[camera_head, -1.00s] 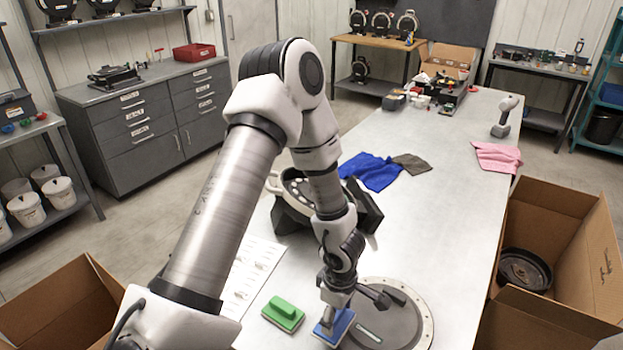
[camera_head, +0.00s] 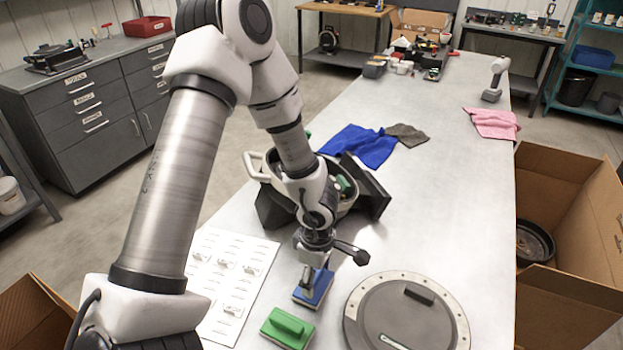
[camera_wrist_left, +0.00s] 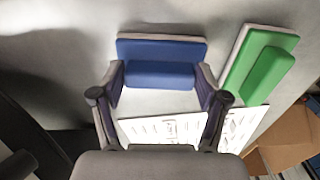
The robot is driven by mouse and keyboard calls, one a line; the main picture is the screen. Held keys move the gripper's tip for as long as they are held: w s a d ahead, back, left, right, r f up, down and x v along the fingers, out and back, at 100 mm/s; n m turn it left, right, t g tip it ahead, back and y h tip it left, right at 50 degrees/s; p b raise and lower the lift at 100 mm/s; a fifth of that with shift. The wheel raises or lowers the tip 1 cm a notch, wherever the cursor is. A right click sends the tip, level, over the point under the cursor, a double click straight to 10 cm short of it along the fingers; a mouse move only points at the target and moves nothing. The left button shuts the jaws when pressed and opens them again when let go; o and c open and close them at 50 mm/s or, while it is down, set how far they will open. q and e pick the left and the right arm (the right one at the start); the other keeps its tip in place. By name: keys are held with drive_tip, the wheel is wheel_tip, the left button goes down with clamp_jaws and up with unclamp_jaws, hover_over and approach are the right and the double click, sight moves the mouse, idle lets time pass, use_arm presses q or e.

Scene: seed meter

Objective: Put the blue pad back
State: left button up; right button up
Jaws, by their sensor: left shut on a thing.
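A blue pad (camera_head: 318,291) with a raised blue handle (camera_wrist_left: 160,75) is in my left gripper (camera_head: 309,277). In the left wrist view the fingers (camera_wrist_left: 160,88) stand on either side of the handle and are shut on it. The pad is just behind and right of a green pad (camera_head: 287,328), close above or on the table; I cannot tell which. The green pad also shows at the right in the left wrist view (camera_wrist_left: 262,68). My right gripper is not in view.
A white printed sheet (camera_head: 212,318) with small parts lies left of the pads. A round grey lid (camera_head: 368,297) lies at the right. A dark machine with a white rim (camera_head: 272,208) stands behind. The table (camera_head: 450,215) is clear to the right.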

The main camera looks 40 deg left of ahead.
sight(316, 276)
use_arm(q)
drive_tip(key=shift+a+f, duration=0.1)
drive_tip(key=shift+c, duration=0.6)
drive_tip(key=shift+f, duration=0.15)
drive_tip(key=o, duration=1.4)
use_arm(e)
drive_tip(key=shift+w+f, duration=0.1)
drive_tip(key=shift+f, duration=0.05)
use_arm(q)
drive_tip(key=shift+o, duration=0.2)
wheel_tip(316, 276, up, 12)
drive_tip(key=p, duration=0.5)
drive_tip(key=shift+r, duration=0.2)
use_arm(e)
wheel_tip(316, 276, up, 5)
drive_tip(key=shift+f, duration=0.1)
use_arm(q)
drive_tip(key=shift+w+f, duration=0.1)
